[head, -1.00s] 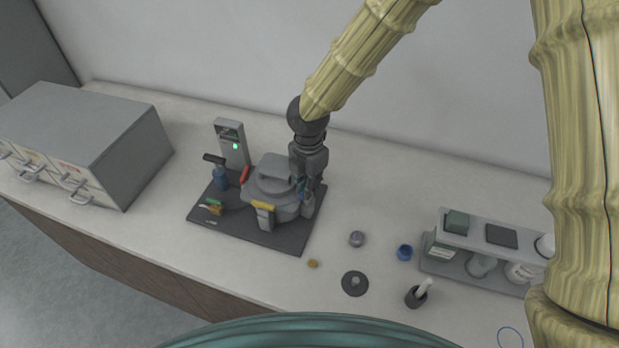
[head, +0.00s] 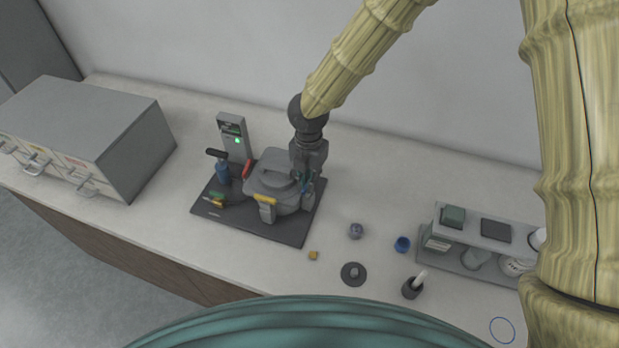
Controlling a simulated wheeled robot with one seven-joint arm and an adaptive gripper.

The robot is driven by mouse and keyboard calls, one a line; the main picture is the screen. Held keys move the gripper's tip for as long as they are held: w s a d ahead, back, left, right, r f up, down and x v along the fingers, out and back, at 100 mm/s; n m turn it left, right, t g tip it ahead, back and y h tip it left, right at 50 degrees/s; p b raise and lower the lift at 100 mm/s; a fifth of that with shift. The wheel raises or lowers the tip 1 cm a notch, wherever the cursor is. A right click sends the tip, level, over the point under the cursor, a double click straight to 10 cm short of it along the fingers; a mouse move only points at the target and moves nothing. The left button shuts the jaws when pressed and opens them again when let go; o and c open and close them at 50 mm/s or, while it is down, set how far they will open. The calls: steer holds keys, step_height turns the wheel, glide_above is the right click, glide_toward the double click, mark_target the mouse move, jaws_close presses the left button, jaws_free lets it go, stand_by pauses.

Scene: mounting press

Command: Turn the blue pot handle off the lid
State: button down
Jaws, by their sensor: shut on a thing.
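The grey pot (head: 280,204) of the press stands on a dark base plate (head: 275,231), its round grey lid (head: 272,181) seated on top. A yellow handle (head: 264,198) is at the lid's front and a red handle (head: 247,170) at its back left. A small blue piece, seemingly the blue handle (head: 305,187), shows at the pot's right side, mostly hidden by my gripper. My gripper (head: 307,195) points down there, its fingers shut around the blue handle as far as I can see. The exact grip is too small to tell.
Loose small parts, including a dark disc (head: 354,274), lie front right. A rack (head: 468,256) stands right and a drawer cabinet (head: 95,130) left.

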steer(key=c, duration=1.5)
jaws_free()
step_height(320, 180, up, 12)
